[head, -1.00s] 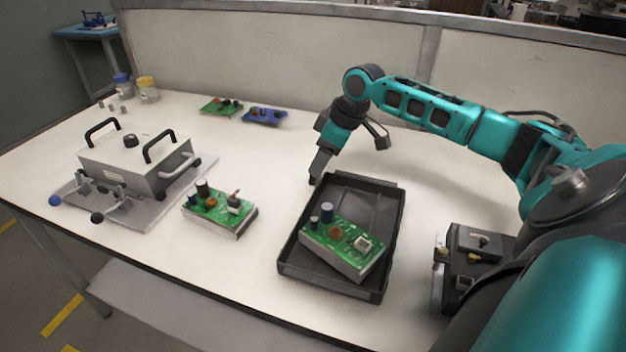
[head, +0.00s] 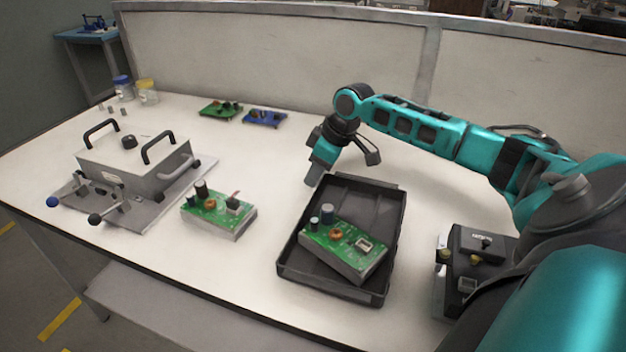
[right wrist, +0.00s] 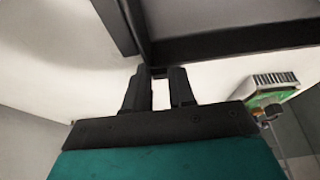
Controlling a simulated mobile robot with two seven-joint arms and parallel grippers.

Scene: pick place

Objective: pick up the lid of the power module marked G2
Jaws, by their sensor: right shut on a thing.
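My right gripper (head: 313,181) points down at the back left corner of the black tray (head: 287,268). In the right wrist view its two fingers (right wrist: 160,76) are close together at the tray's dark rim (right wrist: 230,42), and it appears shut on that rim; the contact is partly hidden. A green-board power module (head: 352,265) lies slanted in the tray. Another green-board module (head: 225,221) stands on the table left of the tray. I cannot read a G2 mark on either, and I cannot make out a separate lid. My left gripper is not in view.
A grey fixture with black handles (head: 150,160) stands at the left. Green (head: 220,110) and blue (head: 264,118) boards lie at the back, with jars (head: 147,92) at the back left. A black device (head: 478,243) is at the right. The table's middle (head: 250,160) is clear.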

